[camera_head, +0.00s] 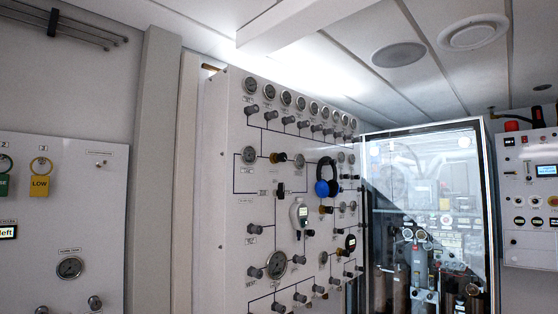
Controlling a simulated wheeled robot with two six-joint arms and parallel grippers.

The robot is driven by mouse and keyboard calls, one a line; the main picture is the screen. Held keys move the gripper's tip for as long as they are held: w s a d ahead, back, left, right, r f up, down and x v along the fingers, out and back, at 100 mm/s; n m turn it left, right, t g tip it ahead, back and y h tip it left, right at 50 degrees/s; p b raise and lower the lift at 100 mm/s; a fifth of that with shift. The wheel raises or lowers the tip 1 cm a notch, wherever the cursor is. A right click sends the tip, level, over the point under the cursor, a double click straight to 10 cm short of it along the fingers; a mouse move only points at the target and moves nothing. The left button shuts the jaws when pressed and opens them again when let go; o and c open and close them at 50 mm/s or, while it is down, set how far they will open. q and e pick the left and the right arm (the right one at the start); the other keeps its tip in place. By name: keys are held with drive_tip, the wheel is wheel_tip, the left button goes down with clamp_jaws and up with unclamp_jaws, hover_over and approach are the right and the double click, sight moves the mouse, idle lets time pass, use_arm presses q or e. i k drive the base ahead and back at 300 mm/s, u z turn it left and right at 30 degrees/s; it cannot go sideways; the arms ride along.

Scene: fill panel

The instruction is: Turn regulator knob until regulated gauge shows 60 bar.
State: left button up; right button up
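A white fill panel (230,165) stands at the centre, seen at an angle, with several gauges and knobs joined by dark lines. A row of round gauges (286,98) runs along its top. A larger gauge (275,265) sits at lower middle. Labels and dial readings are too small to read, so I cannot tell which are the regulator knob and the regulated gauge. Neither of my grippers is in view.
A blue-and-black headset (326,178) and a pale handheld device (299,214) hang on the panel front. A glass-fronted cabinet (378,150) stands to the right. A left wall panel (100,225) carries a yellow "LOW" tag (40,184). Another control panel (520,225) is at far right.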

sight(280, 157)
drive_tip(key=z, duration=0.5)
drive_tip(key=i, duration=1.4)
drive_tip(key=u, duration=0.6)
drive_tip(key=k, duration=0.55)
drive_tip(key=z, duration=0.4)
drive_tip(key=i, duration=0.7)
drive_tip(key=u, duration=0.15)
